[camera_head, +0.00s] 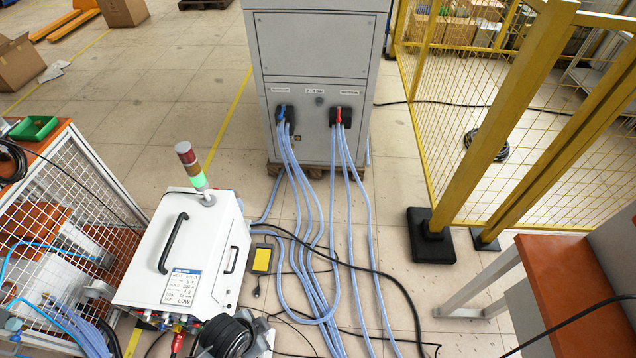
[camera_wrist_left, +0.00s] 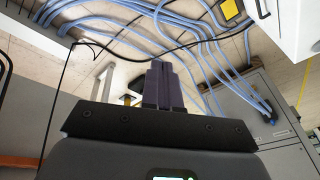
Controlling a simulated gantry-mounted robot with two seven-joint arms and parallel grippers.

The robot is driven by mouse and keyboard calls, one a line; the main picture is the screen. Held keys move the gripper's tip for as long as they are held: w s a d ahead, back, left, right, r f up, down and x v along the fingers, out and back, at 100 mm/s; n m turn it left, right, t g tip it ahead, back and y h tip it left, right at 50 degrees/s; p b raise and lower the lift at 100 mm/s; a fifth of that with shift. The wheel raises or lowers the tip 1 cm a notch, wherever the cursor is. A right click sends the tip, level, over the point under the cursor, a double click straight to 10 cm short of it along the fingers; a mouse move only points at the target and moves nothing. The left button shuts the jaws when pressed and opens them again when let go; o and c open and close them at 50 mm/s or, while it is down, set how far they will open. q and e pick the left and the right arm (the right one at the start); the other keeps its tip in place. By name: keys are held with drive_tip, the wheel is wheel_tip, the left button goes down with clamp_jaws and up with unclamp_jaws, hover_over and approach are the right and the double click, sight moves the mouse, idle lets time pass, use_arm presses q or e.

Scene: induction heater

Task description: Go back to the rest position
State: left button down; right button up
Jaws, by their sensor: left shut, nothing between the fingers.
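My left gripper (camera_wrist_left: 162,84) shows in the left wrist view, with its dark fingers together and nothing between them. Floor and blue hoses show beyond the fingertips, with no contact that I can see. In the head view a black rounded part at the bottom edge, in front of the white heater unit (camera_head: 185,245), looks like part of my left arm; its fingers cannot be made out there. The heater unit has a signal tower (camera_head: 193,166) with its green section lit. The heater's edge also shows at the top right of the wrist view (camera_wrist_left: 292,25). My right gripper is in neither view.
A grey cabinet (camera_head: 315,50) stands at the back, with blue hoses (camera_head: 320,250) running from it across the floor. A yellow pedal (camera_head: 262,260) lies beside the heater. A mesh-sided bench stands left, a yellow fence (camera_head: 545,130) right, and an orange-brown table (camera_head: 580,285) at lower right.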

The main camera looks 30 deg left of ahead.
use_arm(q)
wheel_tip(320, 180, up, 42)
drive_tip(key=n+p, duration=0.4)
drive_tip(key=p, duration=3.4)
wheel_tip(320, 180, down, 75)
drive_tip(key=b, duration=7.5)
drive_tip(key=shift+r, duration=0.15)
